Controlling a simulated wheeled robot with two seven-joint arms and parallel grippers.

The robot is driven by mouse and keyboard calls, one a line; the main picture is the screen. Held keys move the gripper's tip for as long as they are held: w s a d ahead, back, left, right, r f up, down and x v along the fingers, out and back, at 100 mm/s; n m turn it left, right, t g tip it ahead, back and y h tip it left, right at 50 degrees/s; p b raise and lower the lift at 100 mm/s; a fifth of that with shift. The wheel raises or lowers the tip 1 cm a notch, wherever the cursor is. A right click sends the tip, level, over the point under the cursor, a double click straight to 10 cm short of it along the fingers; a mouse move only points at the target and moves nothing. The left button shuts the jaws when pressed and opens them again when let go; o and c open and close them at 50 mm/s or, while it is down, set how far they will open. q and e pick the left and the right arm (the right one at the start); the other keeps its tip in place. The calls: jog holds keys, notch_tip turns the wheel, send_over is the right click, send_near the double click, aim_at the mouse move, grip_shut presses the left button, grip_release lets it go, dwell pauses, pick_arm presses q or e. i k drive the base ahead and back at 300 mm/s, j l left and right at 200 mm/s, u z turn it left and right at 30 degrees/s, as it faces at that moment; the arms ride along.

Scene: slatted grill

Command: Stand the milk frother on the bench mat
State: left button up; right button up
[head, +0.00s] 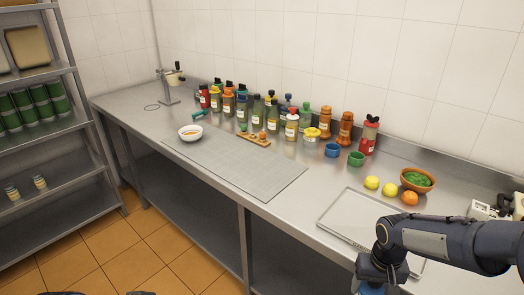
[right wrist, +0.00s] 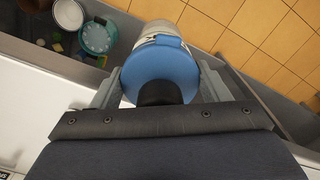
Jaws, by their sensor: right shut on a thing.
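The bench mat (head: 240,168) is a grey gridded sheet lying flat on the steel counter. My right gripper (head: 372,283) is low at the right of the head view, in front of the counter's front edge and well to the right of the mat. In the right wrist view the right gripper (right wrist: 160,78) is shut on the milk frother (right wrist: 158,68), a round blue thing with a black knob and a paler body beyond. In the head view only a bit of blue shows below the gripper. My left gripper is not in view.
A white bowl (head: 190,133) stands on the mat's far left, and a wooden board (head: 255,139) lies at its back edge. Several bottles line the wall behind. A shallow tray (head: 336,226) lies between mat and right arm. The mat's middle and front are clear.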

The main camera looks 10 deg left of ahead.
aim_at(221, 156)
jog(key=i+j, duration=0.15)
jog(key=j, duration=0.25)
jog(key=i+j+z, duration=0.1)
jog(key=j, duration=0.35)
jog(key=i+j+z, duration=0.1)
jog(key=j, duration=0.3)
jog(key=i+j, duration=0.2)
jog(key=j, duration=0.25)
jog(key=i+j+z, duration=0.1)
jog(key=j, duration=0.35)
jog(key=i+j, duration=0.15)
jog(key=j, duration=0.3)
jog(key=l+z, duration=0.05)
